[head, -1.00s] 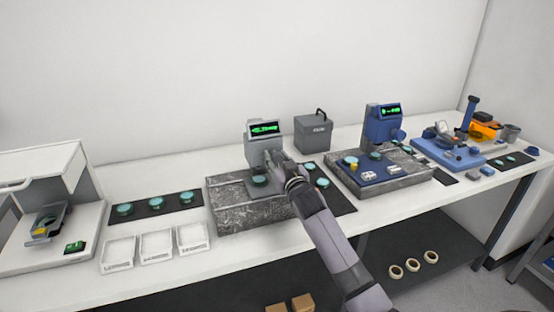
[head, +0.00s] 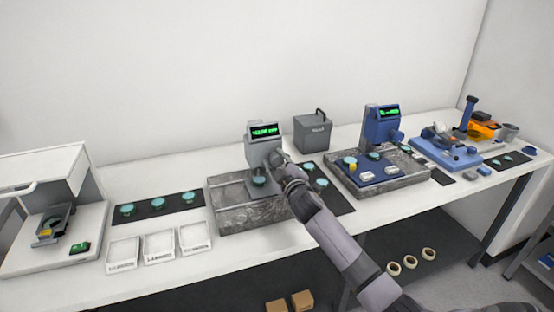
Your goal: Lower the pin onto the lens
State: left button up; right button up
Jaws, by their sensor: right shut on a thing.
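The grey gauge (head: 263,149) with a lit green display stands on a grey stone block (head: 238,212). A teal lens (head: 259,181) sits below the front of the gauge. My right gripper (head: 276,160) is at the front right of this gauge, just above and to the right of the lens. It is shut on a small part there, which its fingers hide. The pin is too small and too covered to make out, so I cannot tell whether it touches the lens. My left gripper is not in view.
A blue gauge (head: 381,125) on a second stone block stands to the right. A grey box (head: 313,133) is behind. Black mats with more lenses lie on both sides, and white trays (head: 159,246) sit at front left.

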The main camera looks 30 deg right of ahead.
jog(key=n+p, duration=0.1)
jog(key=n, duration=0.4)
jog(key=shift+n, duration=0.3)
jog(key=n, duration=0.4)
jog(key=shift+f+n+p, duration=0.1)
jog(key=shift+n+p, duration=0.3)
jog(key=o, duration=1.2)
jog(key=v, duration=1.2)
